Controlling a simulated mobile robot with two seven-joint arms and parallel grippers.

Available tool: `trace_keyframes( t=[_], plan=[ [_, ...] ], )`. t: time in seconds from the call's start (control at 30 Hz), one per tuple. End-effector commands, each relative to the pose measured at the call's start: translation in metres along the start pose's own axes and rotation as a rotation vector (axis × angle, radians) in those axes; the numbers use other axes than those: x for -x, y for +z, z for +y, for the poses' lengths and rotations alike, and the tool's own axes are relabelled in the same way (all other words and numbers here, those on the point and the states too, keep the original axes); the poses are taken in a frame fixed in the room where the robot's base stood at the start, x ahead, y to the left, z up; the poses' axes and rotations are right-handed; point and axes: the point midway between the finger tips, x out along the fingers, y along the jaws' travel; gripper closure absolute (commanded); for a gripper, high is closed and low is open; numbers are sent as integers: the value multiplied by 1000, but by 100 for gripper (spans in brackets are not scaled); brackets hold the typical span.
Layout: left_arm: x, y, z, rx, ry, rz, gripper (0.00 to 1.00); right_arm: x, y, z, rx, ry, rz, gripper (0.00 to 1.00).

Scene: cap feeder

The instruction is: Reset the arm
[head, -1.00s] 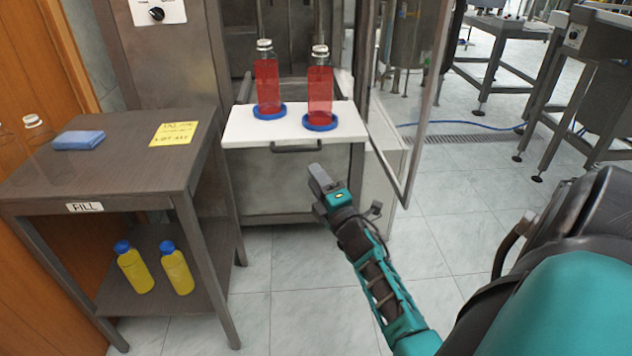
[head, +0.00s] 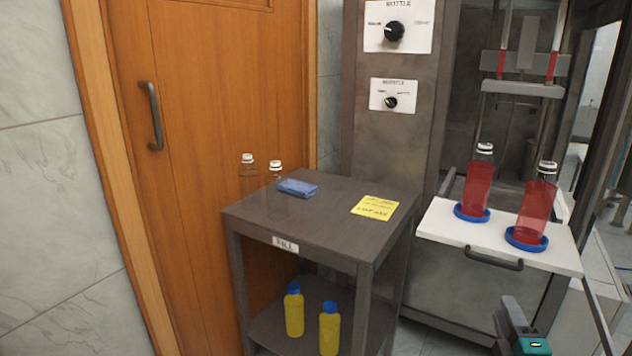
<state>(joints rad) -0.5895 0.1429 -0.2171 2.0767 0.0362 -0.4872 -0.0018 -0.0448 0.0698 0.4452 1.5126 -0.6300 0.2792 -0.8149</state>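My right gripper (head: 508,318) shows at the bottom right of the head view, low in front of the machine's white tray (head: 455,228). It is apart from the tray and its handle, and nothing is seen in it. Its fingers are seen too poorly to tell whether they are open or shut. Most of the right arm is outside the frame. My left gripper is not in view.
Two bottles of red liquid, left (head: 478,185) and right (head: 535,208), stand in blue rings on the tray. The brown table (head: 320,225) holds two clear bottles, a blue cloth (head: 297,188) and a yellow note (head: 375,207). Two yellow bottles stand on its lower shelf.

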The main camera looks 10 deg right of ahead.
Motion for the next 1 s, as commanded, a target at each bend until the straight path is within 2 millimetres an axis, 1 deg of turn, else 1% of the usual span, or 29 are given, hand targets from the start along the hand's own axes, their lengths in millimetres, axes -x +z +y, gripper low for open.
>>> trace_keyframes(
  t=[0.07,0.17,0.2,0.27,0.3,0.33,0.43,0.47,0.5,0.53,0.57,0.6,0.73,0.8,0.9,1.0],
  plan=[
    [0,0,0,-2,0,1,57,19,-24,-11,-157,-72,18,62],
    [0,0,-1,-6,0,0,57,60,-72,-33,-473,-237,28,62],
    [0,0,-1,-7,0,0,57,80,-94,-42,-605,-320,22,62],
    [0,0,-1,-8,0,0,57,110,-123,-54,-781,-441,4,62],
    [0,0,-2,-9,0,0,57,132,-142,-61,-883,-522,-12,62],
    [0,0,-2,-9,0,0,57,147,-155,-65,-956,-582,-26,62],
    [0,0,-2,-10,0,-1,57,201,-196,-73,-1168,-782,-87,62],
    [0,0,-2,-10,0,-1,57,218,-208,-74,-1225,-841,-109,62],
    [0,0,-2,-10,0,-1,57,240,-222,-74,-1295,-922,-141,62],
    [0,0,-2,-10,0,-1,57,256,-233,-73,-1345,-982,-166,62],
    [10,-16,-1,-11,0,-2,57,252,-231,-56,-1349,-978,-173,62],
    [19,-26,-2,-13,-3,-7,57,247,-227,-43,-1339,-963,-176,62],
    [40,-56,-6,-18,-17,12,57,244,-220,-16,-1327,-949,-187,62],
    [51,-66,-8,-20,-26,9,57,242,-216,0,-1322,-942,-194,62],
    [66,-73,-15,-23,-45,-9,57,240,-211,20,-1314,-932,-201,62],
    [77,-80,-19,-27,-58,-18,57,239,-206,34,-1307,-924,-206,62]
  ],
)
